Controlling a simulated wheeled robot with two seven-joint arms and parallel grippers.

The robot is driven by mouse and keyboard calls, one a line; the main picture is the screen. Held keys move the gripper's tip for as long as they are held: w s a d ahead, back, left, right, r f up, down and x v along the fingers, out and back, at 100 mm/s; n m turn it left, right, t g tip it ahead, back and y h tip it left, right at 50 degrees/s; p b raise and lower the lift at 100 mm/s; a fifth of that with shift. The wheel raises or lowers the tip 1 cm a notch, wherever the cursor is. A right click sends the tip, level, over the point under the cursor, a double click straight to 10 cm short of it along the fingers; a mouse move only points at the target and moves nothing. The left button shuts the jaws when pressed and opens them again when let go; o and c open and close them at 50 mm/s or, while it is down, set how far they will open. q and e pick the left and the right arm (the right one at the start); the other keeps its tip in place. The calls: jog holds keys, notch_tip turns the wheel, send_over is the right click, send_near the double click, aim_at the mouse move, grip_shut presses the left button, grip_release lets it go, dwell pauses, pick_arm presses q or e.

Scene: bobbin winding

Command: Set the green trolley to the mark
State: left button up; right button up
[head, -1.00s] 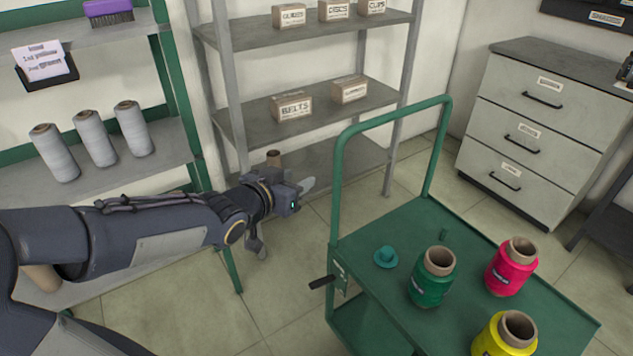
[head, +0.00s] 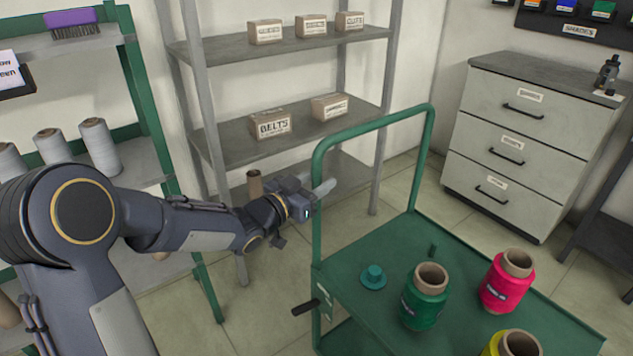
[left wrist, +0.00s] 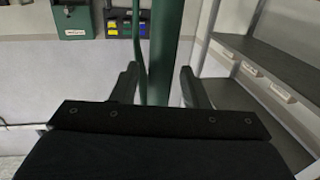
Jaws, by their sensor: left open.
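The green trolley (head: 465,265) stands at lower right in the head view, its tubular push handle (head: 368,122) rising at its left end. My left gripper (head: 306,213) is open beside the handle's near upright; one finger overlaps that upright in the picture. In the left wrist view a thick green upright (left wrist: 161,50) shows between the open fingers (left wrist: 159,84), probably the trolley handle; contact cannot be told. My right gripper is out of view. No floor mark can be made out.
The trolley carries a green spool (head: 423,300), a red spool (head: 506,285), a yellow spool (head: 515,345) and a small teal piece (head: 373,277). A grey shelf rack (head: 250,50) stands behind, a drawer cabinet (head: 520,140) at right. Open floor (head: 245,315) lies left of the trolley.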

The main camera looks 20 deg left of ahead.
pick_arm(q)
jog(key=shift+w+d, duration=0.1)
grip_shut()
jog(key=shift+d+f, duration=0.1)
dwell(0.3)
